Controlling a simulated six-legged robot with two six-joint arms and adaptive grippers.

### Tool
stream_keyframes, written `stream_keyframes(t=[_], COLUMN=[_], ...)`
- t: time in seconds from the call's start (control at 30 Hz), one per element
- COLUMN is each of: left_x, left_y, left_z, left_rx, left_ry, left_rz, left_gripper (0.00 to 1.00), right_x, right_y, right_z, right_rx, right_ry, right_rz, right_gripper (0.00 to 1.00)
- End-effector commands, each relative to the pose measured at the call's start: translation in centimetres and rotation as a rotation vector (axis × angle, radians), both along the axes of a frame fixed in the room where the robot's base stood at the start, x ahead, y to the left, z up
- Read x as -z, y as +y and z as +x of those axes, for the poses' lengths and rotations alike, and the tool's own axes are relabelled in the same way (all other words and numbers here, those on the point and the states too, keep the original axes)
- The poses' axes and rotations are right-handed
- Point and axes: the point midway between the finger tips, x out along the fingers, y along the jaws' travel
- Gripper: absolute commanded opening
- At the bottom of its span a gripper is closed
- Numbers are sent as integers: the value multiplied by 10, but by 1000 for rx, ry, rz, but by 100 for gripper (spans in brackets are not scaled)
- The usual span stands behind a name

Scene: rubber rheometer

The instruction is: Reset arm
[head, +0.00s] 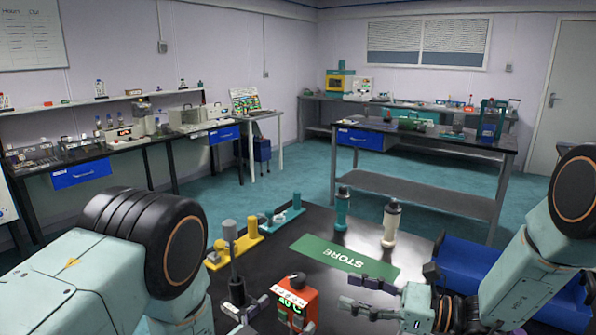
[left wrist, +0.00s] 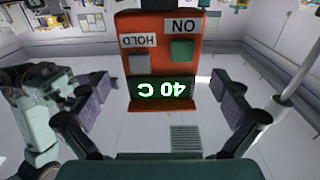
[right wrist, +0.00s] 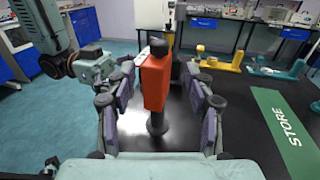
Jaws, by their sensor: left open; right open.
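An orange-red controller (head: 297,300) with a lit green "40 C" display stands at the front of the black table. In the left wrist view, the controller (left wrist: 162,60) shows upside-down HOLD and ON labels, with a grey and a green button. My left gripper (head: 272,314) is open beside the controller, partly cut off by the frame's bottom. My right gripper (head: 370,296) is open and empty, to the right of the controller. In the right wrist view, the controller (right wrist: 156,82) appears beyond and between its spread fingers, with a gap on both sides.
A green STORE mat (head: 345,258) lies on the table. A teal bottle (head: 342,210) and a cream bottle (head: 391,222) stand behind it. Yellow (head: 236,245) and teal fixtures (head: 288,216) stand at left. A blue bin (head: 470,275) is at right.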

Motion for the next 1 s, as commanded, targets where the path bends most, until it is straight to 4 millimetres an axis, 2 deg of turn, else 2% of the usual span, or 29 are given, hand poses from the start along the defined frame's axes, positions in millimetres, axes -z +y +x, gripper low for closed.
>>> stream_keyframes(t=[0.23, 0.9, 0.97, 1.0], left_x=[-1, 0, 0, 0], left_y=[-27, -24, -24, -24], left_z=[34, 32, 32, 32], left_rx=[2, 0, 0, 0], left_ry=[-3, 1, 1, 1], left_rz=[-1, -1, -1, -1], left_gripper=[100, 100, 100, 100], right_x=[0, 0, 0, 0], right_y=[0, 106, 115, 111], right_z=[0, 43, 47, 48], right_rx=[0, -5, -5, -25], right_ry=[0, -1, -2, -1], right_rz=[0, -2, 0, 3], right_gripper=[53, 53, 53, 53])
